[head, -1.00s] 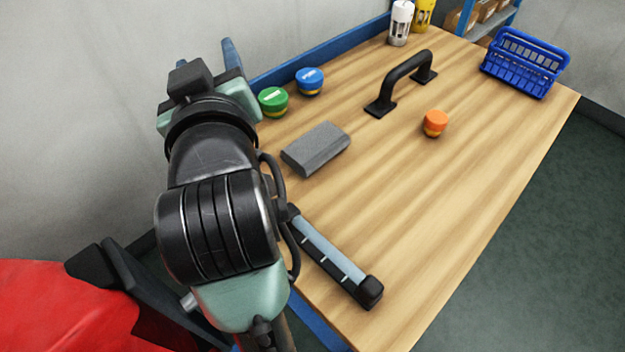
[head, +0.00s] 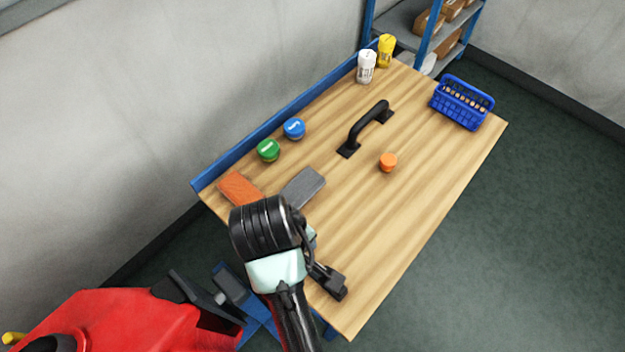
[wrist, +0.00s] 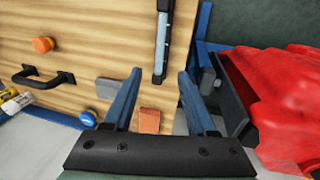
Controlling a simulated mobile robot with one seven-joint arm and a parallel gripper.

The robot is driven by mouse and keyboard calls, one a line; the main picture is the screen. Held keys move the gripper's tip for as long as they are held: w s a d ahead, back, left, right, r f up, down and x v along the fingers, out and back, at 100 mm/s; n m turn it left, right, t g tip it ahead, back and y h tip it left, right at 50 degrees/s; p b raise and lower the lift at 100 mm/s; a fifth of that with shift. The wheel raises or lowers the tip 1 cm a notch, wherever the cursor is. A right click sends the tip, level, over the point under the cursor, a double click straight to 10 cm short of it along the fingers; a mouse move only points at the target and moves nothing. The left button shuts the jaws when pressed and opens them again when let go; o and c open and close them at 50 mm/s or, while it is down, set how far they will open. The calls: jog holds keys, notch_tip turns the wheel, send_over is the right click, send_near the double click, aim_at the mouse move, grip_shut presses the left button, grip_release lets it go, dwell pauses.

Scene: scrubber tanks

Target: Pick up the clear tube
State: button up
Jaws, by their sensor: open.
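The clear tube (wrist: 162,45) is a pale bluish bar with black ends and light marks, lying on the wooden table (head: 420,185) near its front edge. In the head view my arm covers most of it, and only a black end (head: 331,283) shows clearly. My gripper (wrist: 160,72) is open and empty, with its two blue fingers apart. In the wrist view the tube's lower end appears between the fingertips and beyond them. I cannot tell how high the fingers are above it. In the head view my fingers are hidden behind my arm.
An orange block (head: 240,188) and a grey block (head: 304,187) lie near the tube. Green (head: 268,150) and blue (head: 294,128) round pieces, a black handle (head: 366,130) and an orange knob (head: 388,162) stand farther back. A blue basket (head: 462,103) is at the far right. The right side is clear.

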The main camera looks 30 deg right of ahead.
jog(key=x, duration=0.8)
jog(key=p+x, duration=0.1)
jog(key=x, duration=0.4)
jog(key=shift+s, duration=0.35)
jog(key=shift+r, duration=0.1)
grip_shut()
